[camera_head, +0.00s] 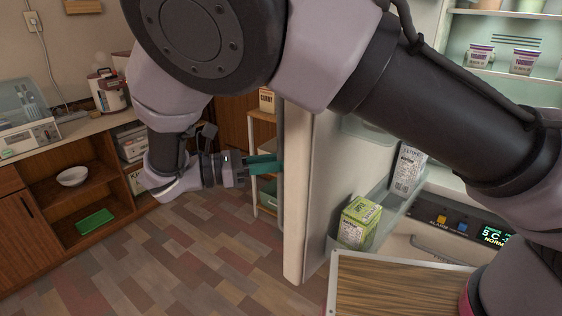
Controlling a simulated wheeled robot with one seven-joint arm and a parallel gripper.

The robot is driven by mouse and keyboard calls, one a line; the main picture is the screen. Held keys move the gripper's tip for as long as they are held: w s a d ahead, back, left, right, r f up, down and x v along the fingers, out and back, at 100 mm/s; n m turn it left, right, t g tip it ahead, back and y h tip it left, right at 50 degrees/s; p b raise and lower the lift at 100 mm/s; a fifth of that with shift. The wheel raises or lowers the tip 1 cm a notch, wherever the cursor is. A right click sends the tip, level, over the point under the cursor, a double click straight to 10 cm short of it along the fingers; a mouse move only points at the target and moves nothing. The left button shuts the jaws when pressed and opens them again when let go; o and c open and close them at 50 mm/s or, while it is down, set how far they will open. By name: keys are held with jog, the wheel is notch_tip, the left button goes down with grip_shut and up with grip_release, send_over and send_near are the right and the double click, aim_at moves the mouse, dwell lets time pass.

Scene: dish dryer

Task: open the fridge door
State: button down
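The fridge door (322,200) stands swung open, seen nearly edge-on in the middle of the head view. Its inner shelves face right and hold a green carton (357,222) and a white carton (407,168). The lit fridge interior (500,55) shows at the right, with small cups on a shelf. My gripper (268,164) has teal fingers and is at the outer side of the door, at its left edge. The fingertips reach the door's edge or its handle side; I cannot tell whether they touch. Whether the fingers are closed on anything is unclear.
A wooden counter (70,130) with a dish dryer (28,125) and a rice cooker (107,91) stands at the left. Open shelves below hold a white bowl (72,176) and a green tray (94,221). A wood-topped surface (390,288) is at the front. The floor (190,255) left of the door is clear.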

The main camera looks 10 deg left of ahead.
jog(key=c, duration=0.8)
grip_release()
jog(key=shift+o, duration=0.2)
jog(key=shift+a, duration=0.1)
jog(key=v, duration=1)
jog(key=shift+s+a, duration=0.2)
jog(key=shift+a, duration=0.1)
